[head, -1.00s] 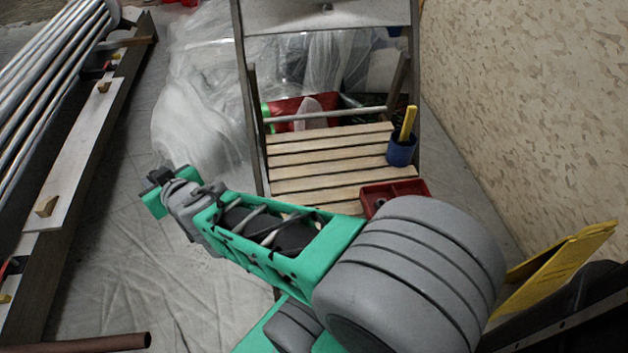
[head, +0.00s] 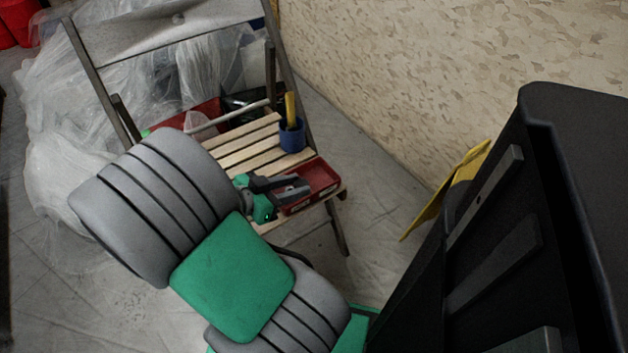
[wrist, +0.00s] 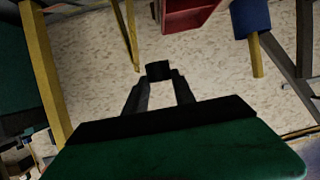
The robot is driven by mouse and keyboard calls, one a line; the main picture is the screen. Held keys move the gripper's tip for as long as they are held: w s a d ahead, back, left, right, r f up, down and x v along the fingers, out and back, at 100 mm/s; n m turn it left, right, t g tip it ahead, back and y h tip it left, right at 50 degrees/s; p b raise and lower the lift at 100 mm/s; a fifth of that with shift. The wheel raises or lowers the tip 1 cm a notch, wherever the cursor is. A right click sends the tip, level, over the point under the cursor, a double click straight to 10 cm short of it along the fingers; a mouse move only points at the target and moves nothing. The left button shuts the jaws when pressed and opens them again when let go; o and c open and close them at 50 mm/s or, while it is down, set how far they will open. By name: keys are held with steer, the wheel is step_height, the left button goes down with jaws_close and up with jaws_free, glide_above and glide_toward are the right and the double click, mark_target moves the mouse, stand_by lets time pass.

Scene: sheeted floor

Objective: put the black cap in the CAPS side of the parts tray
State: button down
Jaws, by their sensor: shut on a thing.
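The black cap (wrist: 158,70) is a small dark block between the fingertips of my gripper (wrist: 158,76) in the wrist view. My gripper is shut on it. The red parts tray (wrist: 188,22) shows at the top of the wrist view, apart from the cap. In the head view, the parts tray (head: 325,188) sits at the near right corner of a slatted wooden chair seat. My gripper (head: 301,187) is at the tray's left part in that view, covering some of it. The cap cannot be made out there, and I cannot read which side is CAPS.
A blue cup (head: 291,137) with a yellow-handled item stands behind the tray on the chair seat (head: 247,140). A yellow folded panel (head: 447,192) leans near the wall. A large black object (head: 560,200) fills the right. Clear plastic sheeting (head: 60,150) lies at the left.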

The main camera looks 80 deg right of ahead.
steer(key=shift+s+d+r+m+g+y+b, duration=0.15)
steer(key=shift+s+m+g, duration=0.1)
steer(key=shift+s, duration=0.25)
steer(key=shift+s+d+f+m+g+y+b, duration=0.15)
steer(key=shift+s+m+g, duration=0.1)
steer(key=shift+s, duration=0.2)
steer(key=d+f+b, duration=0.1)
steer(key=d, duration=0.2)
steer(key=d+f+b, duration=0.1)
steer(key=d+f, duration=0.1)
steer(key=d, duration=0.1)
steer(key=d+f+b, duration=0.1)
steer(key=d+f, duration=0.1)
steer(key=d, duration=0.1)
steer(key=shift+w+b, duration=0.3)
steer(key=shift+w, duration=0.1)
steer(key=b, duration=0.2)
glide_above(311, 184)
step_height(311, 184, down, 4)
steer(key=shift+s+a+f, duration=0.1)
steer(key=shift+s, duration=0.05)
step_height(311, 184, down, 3)
steer(key=shift+f+b, duration=0.15)
steer(key=shift+b, duration=0.75)
steer(key=c, duration=1)
jaws_free()
steer(key=shift+c, duration=0.2)
steer(key=shift+r, duration=0.2)
